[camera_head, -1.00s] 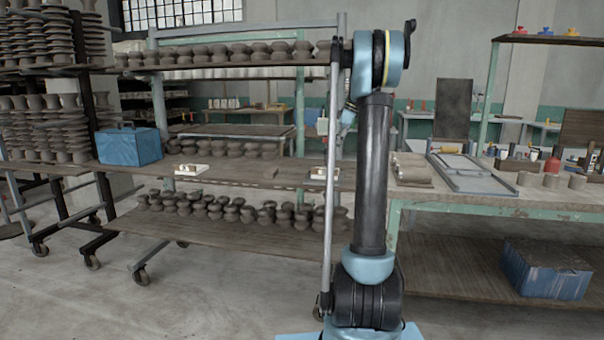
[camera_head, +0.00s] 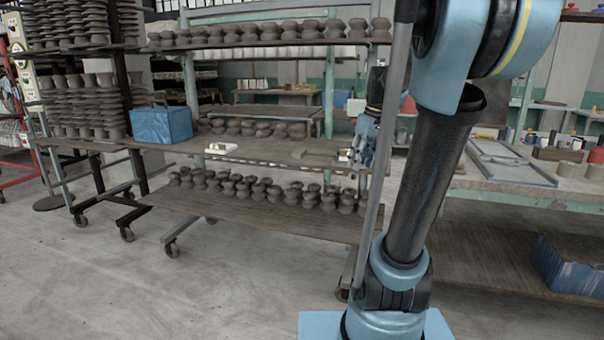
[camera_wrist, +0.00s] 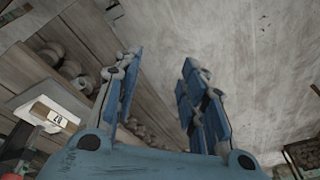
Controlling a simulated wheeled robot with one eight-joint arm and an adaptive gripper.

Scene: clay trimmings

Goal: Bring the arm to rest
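My gripper (camera_head: 364,145) shows in the head view just left of my upright arm, in front of the right end of the shelf rack; it looks small and is partly hidden by my arm. In the wrist view, my gripper's two blue jointed fingers (camera_wrist: 160,92) stand apart with nothing between them, so it is open and empty. My arm's lower link leans to the right in the head view, with the elbow at the top right.
A rack's wooden shelf (camera_head: 265,215) holds several dark clay pots. A white tray with a labelled block (camera_wrist: 62,108) is near my gripper. A workbench (camera_head: 500,190) stands right; open floor lies front left.

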